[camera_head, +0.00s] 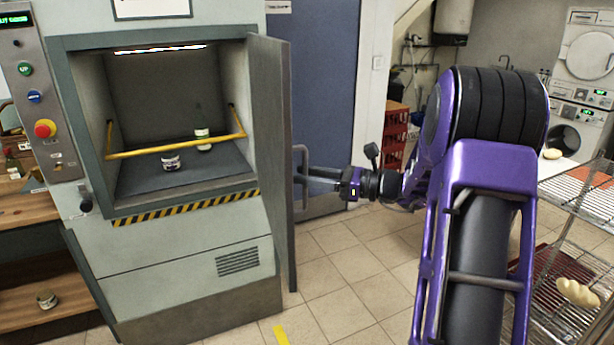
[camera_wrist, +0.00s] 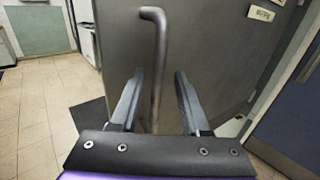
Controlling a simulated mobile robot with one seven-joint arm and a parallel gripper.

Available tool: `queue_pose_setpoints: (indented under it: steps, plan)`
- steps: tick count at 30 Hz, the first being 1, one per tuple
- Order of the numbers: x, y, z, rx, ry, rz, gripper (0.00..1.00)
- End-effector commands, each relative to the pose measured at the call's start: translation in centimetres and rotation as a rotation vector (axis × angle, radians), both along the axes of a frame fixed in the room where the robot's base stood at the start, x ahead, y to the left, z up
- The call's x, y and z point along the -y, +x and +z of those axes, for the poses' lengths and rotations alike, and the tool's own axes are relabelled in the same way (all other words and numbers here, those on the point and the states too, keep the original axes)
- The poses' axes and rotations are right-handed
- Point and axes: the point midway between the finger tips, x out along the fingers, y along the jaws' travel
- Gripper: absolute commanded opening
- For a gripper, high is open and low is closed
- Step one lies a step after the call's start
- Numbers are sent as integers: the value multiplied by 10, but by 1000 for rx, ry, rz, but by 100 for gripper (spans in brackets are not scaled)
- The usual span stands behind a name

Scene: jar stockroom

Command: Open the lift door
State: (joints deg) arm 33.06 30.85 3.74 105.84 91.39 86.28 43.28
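The lift door (camera_head: 272,150) is a grey panel hinged at the right side of the lift (camera_head: 180,240). It stands swung wide, edge-on to me, so the lift's chamber is exposed. Its grey bar handle (camera_head: 302,152) is on the door's right-hand face. My gripper (camera_head: 314,182) is at the handle. In the wrist view the handle (camera_wrist: 157,50) runs down between the two fingers of my gripper (camera_wrist: 158,95), with gaps on both sides. The fingers are apart. The handle's lower end is hidden behind the gripper body.
A control panel (camera_head: 40,100) is at the left. A blue door (camera_head: 311,90) stands behind the lift. A wire rack (camera_head: 575,215) is at right. Tiled floor (camera_head: 340,285) is open between.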

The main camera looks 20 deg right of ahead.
Motion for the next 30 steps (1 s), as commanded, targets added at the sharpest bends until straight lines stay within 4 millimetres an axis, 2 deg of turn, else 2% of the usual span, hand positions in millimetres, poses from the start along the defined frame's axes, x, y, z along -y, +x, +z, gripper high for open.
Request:
queue_pose_setpoints:
  steps: [8,13,30]
  plan:
    - [1,-1,-1,-1,0,0,46]
    - [13,-8,-2,-2,-1,-2,46]
    - [121,-80,-2,-1,-1,-2,46]
